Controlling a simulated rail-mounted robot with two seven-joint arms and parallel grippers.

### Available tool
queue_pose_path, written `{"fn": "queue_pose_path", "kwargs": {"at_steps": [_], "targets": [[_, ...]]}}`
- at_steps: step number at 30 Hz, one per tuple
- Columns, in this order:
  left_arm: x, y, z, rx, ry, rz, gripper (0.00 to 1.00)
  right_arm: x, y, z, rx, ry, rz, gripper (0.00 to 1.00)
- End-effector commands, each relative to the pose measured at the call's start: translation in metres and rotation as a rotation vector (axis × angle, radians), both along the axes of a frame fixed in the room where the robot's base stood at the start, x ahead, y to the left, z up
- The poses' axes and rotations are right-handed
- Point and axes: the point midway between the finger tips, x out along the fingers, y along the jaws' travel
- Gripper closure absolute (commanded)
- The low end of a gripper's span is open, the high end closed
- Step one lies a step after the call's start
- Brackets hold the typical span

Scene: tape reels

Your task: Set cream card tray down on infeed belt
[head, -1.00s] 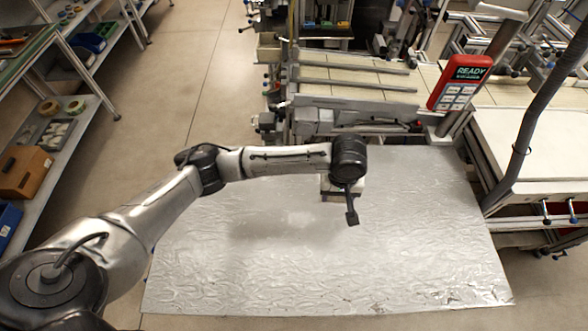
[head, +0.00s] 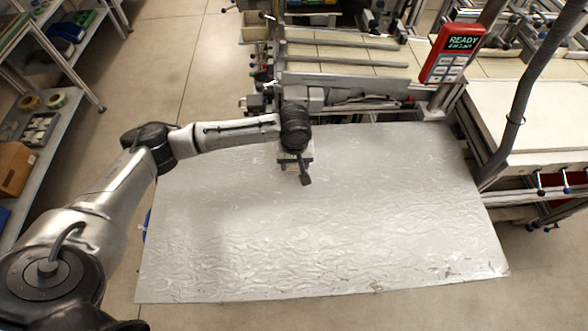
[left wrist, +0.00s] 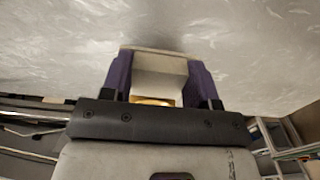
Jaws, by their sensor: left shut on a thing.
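The cream card tray (left wrist: 158,68) is between the two purple fingers of my left gripper (left wrist: 160,85) in the left wrist view. A small yellow patch shows at its lower edge, and its inside is hidden. In the head view my left gripper (head: 297,166) hangs over the far part of a large silver sheet, in front of the machine, with the tray mostly hidden under the wrist. The infeed belt seems to be the cream tiled band (head: 345,55) between metal rails behind it; the tray is apart from it. My right gripper is not in view.
The silver sheet (head: 330,240) is bare around the arm. A red panel reading READY (head: 453,53) stands at the back right, beside a thick grey post (head: 518,110). A grey machine edge (head: 350,82) borders the belt. Shelves with tape reels (head: 43,101) are at left.

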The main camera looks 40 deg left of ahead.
Motion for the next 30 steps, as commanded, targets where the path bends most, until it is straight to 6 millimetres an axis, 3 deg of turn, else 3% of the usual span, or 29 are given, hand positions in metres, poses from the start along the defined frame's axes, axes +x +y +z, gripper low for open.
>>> {"fn": "queue_pose_path", "kwargs": {"at_steps": [5,14,27,28,30], "targets": [[0.0,0.002,-0.005,0.0,0.001,-0.001,0.74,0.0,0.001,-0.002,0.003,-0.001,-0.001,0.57],[0.0,0.002,-0.04,0.001,0.001,-0.001,0.74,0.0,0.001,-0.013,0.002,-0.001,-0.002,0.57],[0.0,0.002,-0.043,0.0,0.0,-0.001,0.74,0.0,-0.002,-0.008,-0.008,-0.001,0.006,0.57],[0.0,0.002,-0.044,0.0,0.0,-0.001,0.43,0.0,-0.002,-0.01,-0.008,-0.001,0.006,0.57],[0.0,0.002,-0.044,0.0,0.0,-0.001,0.36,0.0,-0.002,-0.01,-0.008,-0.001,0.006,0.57]]}}
